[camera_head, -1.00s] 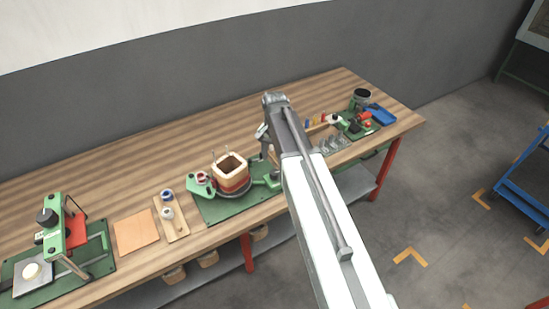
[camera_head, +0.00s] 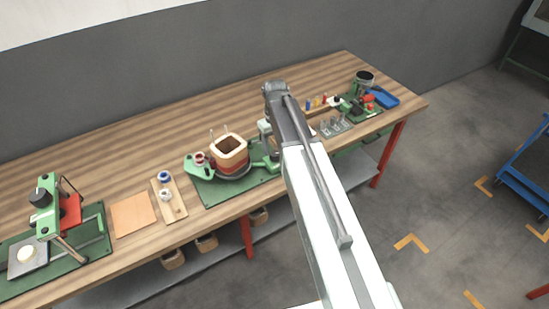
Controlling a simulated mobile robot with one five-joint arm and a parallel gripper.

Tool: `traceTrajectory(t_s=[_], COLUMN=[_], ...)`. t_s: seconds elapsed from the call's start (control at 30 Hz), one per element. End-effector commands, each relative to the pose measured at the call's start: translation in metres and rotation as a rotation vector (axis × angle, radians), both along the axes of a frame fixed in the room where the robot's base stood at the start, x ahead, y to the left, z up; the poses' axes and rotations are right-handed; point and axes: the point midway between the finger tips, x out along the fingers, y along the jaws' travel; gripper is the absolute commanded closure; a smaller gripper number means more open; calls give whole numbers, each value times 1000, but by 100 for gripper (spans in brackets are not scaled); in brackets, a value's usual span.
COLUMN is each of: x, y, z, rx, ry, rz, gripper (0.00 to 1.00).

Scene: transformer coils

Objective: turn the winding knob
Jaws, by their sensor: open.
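The winding station sits mid-bench on a green base plate (camera_head: 212,192). Its square tan and red coil (camera_head: 230,155) stands upright on a dark round disc. A green bracket with small red and white spools (camera_head: 201,160) is on its left. A green upright part (camera_head: 268,163) is on its right, partly behind my arm. I cannot clearly make out the winding knob; it may be hidden there. My gripper (camera_head: 265,131) hangs under the far end of my arm, just right of the coil. It is open, small in the picture and partly covered by the arm.
Left are a wooden spool tray (camera_head: 171,206), a copper-coloured sheet (camera_head: 132,215) and a green press with a black knob (camera_head: 43,195). Right are a metal rack (camera_head: 333,127) and a blue tray (camera_head: 382,96). The bench's back strip (camera_head: 150,140) is clear.

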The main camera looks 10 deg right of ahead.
Motion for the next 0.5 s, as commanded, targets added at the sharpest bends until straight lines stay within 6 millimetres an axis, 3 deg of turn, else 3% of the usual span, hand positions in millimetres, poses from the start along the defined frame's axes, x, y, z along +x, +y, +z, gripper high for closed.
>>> traceTrajectory(t_s=[0.03,0.2,0.5], x=[0,0,0], y=[0,0,0], z=[-19,-40,-39], rx=[0,0,0], ry=[0,0,0], rz=[0,-1,-1], gripper=[42,42,42])
